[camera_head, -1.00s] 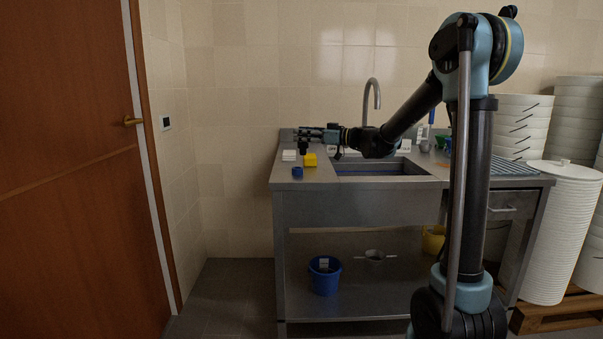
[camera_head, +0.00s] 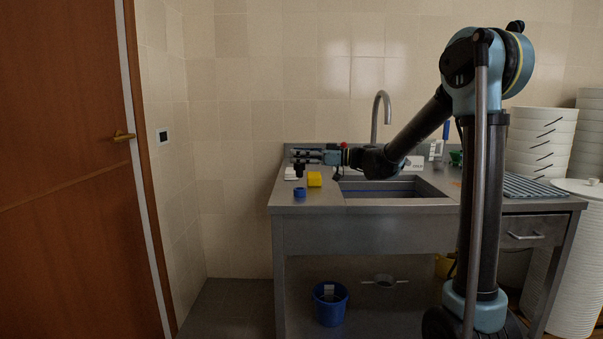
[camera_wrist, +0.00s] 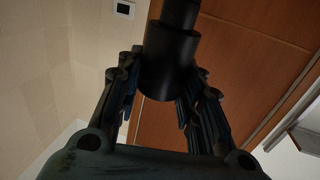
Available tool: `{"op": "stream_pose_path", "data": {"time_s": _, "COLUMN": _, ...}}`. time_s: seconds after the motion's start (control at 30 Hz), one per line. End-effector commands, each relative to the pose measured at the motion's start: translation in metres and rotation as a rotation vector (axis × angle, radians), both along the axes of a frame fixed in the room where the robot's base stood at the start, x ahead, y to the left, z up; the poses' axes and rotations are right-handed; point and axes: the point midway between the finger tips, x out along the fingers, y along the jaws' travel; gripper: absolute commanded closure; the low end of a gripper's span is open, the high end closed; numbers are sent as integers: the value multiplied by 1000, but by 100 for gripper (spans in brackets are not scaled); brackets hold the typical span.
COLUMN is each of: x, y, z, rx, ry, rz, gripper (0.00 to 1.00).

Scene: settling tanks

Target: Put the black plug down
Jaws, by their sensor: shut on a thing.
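The black plug (camera_head: 299,170) is at the left end of the steel sink counter (camera_head: 330,208). My gripper (camera_head: 305,156) reaches in from the right and is shut on it. In the wrist view, the black plug (camera_wrist: 168,65) is a dark stepped cylinder between the two fingers of my gripper (camera_wrist: 160,95). In the head view the plug hangs below the fingers. I cannot tell whether its lower end touches the counter.
A white block (camera_head: 291,173) is just left of the plug, a yellow block (camera_head: 314,179) to its right and a blue ring (camera_head: 299,192) in front. The sink basin (camera_head: 395,190) lies to the right. Bare counter shows around the blue ring.

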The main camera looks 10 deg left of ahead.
Motion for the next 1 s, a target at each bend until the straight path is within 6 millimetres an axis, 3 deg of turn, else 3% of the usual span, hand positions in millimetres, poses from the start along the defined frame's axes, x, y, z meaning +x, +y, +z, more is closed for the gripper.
{"op": "stream_pose_path", "data": {"time_s": 0.4, "x": -1, "y": 1, "z": -42, "rx": 0, "ry": 0, "rz": 1, "gripper": 93}}
{"op": "stream_pose_path", "data": {"time_s": 0.93, "x": 0, "y": 1, "z": -49, "rx": 0, "ry": 0, "rz": 1, "gripper": 93}}
{"op": "stream_pose_path", "data": {"time_s": 0.97, "x": 0, "y": 1, "z": -49, "rx": 0, "ry": 0, "rz": 1, "gripper": 61}}
{"op": "stream_pose_path", "data": {"time_s": 1.0, "x": 0, "y": 1, "z": -49, "rx": 0, "ry": 0, "rz": 1, "gripper": 52}}
